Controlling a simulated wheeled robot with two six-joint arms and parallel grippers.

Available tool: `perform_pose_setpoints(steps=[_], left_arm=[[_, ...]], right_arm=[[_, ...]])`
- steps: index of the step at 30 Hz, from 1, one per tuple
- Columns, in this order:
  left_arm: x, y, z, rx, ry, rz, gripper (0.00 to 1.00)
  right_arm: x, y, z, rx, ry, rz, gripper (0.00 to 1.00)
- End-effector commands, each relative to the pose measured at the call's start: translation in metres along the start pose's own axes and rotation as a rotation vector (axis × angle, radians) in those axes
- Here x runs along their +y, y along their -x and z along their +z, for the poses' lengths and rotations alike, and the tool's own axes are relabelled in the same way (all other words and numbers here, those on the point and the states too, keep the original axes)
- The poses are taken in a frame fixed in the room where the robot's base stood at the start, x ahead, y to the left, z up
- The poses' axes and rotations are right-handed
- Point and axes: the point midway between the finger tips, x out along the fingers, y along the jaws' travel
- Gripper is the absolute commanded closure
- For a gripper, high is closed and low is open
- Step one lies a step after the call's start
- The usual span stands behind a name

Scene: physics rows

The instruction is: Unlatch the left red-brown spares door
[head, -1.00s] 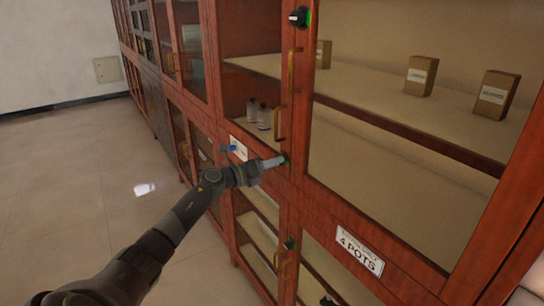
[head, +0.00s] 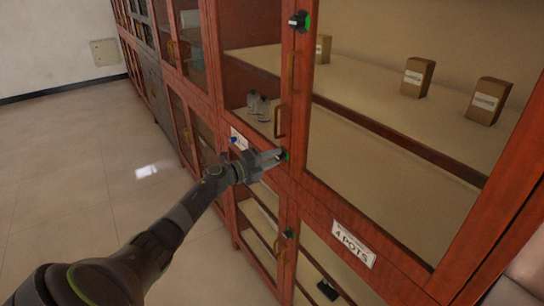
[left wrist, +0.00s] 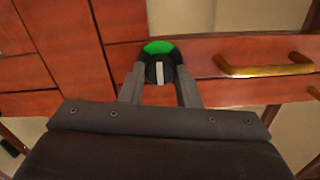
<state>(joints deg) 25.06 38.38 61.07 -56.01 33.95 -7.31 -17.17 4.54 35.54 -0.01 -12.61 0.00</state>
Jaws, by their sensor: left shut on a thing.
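The red-brown cabinet door (head: 264,90) has a glass pane and a brass handle (head: 279,121). A round black latch knob with green (head: 286,155) sits near the bottom of its frame. In the left wrist view, the knob (left wrist: 158,70) has a white pointer line standing upright in the picture, and a green arc shows above it. My left gripper (head: 274,156) is shut on this knob, one finger on each side; it fills the middle of the left wrist view (left wrist: 160,84). My right gripper is not in view.
Another black-and-green knob (head: 299,20) is at the top, and one (head: 290,233) is on the lower door. A label (head: 354,243) reads "4 POTS". Small boxes (head: 418,78) stand on the shelf behind glass. Open tiled floor (head: 70,170) lies left.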

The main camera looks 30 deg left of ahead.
Motion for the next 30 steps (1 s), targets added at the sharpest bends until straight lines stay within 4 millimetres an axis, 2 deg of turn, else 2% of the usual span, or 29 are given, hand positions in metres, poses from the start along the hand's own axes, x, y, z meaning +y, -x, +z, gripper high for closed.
perform_pose_setpoints(steps=[16,17,21,30], left_arm=[[-0.0001,-0.0001,0.0005,-0.001,0.024,0.0,0.93],[-0.0001,-0.0001,0.0004,-0.001,0.024,0.0,0.67],[-0.0001,-0.0001,0.0003,-0.001,0.023,0.0,0.49],[0.0003,0.001,0.0002,0.0,0.022,0.0,0.49]], right_arm=[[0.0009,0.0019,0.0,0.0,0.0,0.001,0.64],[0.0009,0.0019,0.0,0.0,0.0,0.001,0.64],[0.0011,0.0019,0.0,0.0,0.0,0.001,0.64],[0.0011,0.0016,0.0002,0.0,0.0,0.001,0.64]])
